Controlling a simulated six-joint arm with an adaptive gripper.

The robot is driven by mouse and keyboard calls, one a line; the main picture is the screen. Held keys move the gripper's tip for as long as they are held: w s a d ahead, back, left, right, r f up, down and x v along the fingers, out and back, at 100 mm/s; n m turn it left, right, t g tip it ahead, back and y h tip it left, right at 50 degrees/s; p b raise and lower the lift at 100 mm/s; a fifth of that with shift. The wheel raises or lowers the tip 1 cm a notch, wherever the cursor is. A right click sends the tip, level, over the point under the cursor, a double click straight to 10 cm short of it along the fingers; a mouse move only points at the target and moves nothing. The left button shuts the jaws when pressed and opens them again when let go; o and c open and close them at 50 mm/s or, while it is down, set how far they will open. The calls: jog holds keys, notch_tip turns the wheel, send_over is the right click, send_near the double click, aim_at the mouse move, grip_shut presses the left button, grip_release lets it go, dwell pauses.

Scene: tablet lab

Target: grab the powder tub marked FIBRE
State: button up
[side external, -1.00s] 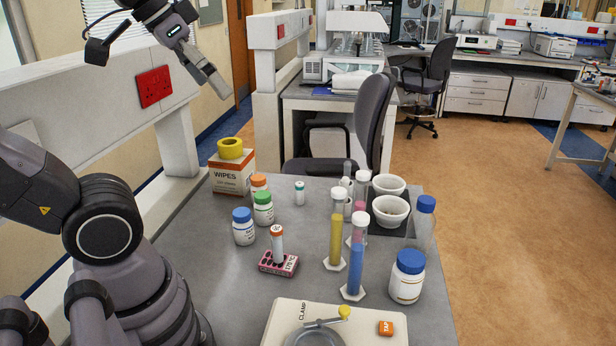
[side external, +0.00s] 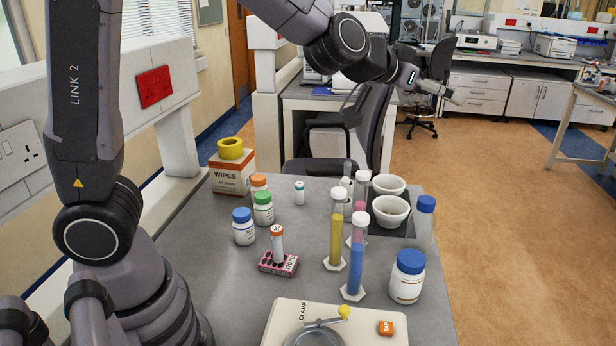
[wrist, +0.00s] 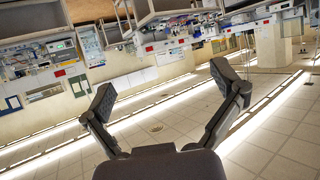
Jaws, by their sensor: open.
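Two larger white tubs with blue lids stand on the right of the bench, a front tub (side external: 407,283) and a back tub (side external: 425,228). Smaller white bottles stand at the left: one with a blue lid (side external: 243,232), one with a green lid (side external: 263,213) and one with an orange lid (side external: 258,182) partly hidden behind it. I cannot read FIBRE on any label. My gripper (side external: 447,93) is high above the back right of the bench, well away from all of them. In the wrist view my gripper (wrist: 165,88) has its fingers wide apart with nothing between.
Tall cylinders with yellow (side external: 336,235) and blue (side external: 355,265) contents stand just left of the front tub. White bowls (side external: 390,211) sit behind. A pink rack (side external: 278,264) with a tube, a wipes box (side external: 230,175) and a cream clamp board (side external: 370,325) take other space.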

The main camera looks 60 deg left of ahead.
aim_at(401, 265)
notch_tip(401, 265, down, 33)
jog(key=shift+r, duration=0.1)
notch_tip(401, 265, down, 3)
jog(key=shift+w+f, duration=0.1)
jog(key=shift+f, duration=0.1)
jog(key=shift+w+d+f, duration=0.15)
jog(key=shift+w, duration=0.55)
jog(key=shift+w+d+f, duration=0.1)
jog(key=shift+w+f, duration=0.15)
jog(key=shift+w, duration=0.3)
jog(key=c, duration=1.3)
